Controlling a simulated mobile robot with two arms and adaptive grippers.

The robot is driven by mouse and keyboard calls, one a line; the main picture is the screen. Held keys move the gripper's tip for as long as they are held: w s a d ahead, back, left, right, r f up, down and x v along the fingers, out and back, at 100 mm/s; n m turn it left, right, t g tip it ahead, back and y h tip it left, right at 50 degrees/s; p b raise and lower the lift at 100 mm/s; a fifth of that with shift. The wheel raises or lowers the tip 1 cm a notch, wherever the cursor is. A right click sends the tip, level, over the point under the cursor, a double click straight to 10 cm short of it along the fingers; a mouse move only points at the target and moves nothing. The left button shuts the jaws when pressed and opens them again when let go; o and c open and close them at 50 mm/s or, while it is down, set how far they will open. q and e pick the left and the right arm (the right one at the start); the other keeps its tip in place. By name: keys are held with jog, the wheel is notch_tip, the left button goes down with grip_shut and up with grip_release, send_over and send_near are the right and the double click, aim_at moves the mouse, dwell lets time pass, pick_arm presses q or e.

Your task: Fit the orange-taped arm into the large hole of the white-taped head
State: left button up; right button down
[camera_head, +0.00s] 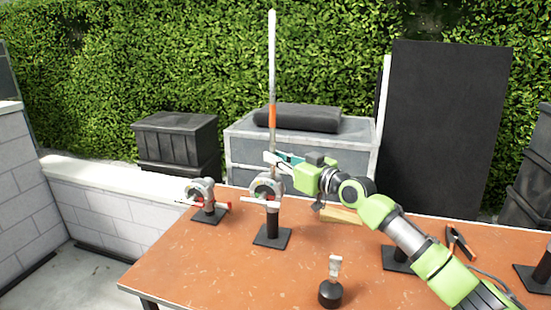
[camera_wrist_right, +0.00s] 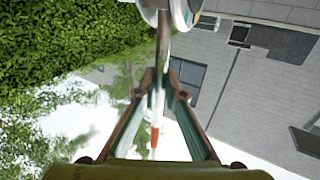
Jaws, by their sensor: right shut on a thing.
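The orange-taped arm (camera_head: 272,70) is a long pale rod standing upright, with an orange band partway down. My right gripper (camera_head: 272,158) is shut on it below the band. In the right wrist view the rod and its orange band (camera_wrist_right: 154,137) show between the fingers (camera_wrist_right: 159,92). The white-taped head (camera_head: 266,188) is a round grey piece on a black stand, directly below the gripper. The rod's lower end reaches the head's top, also seen in the wrist view (camera_wrist_right: 172,12). I cannot tell whether it is inside the large hole. My left gripper is not in view.
A second head with red tape (camera_head: 203,190) stands to the left on the brown table (camera_head: 190,262). A small black-based piece (camera_head: 331,292) stands near the front. A wooden block (camera_head: 340,215) and a black clamp (camera_head: 460,243) lie to the right. The front left of the table is clear.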

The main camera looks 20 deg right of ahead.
jog(key=shift+f+b, duration=0.25)
jog(key=shift+b, duration=0.25)
jog(key=c, duration=2)
grip_release()
jog(key=v, duration=1.2)
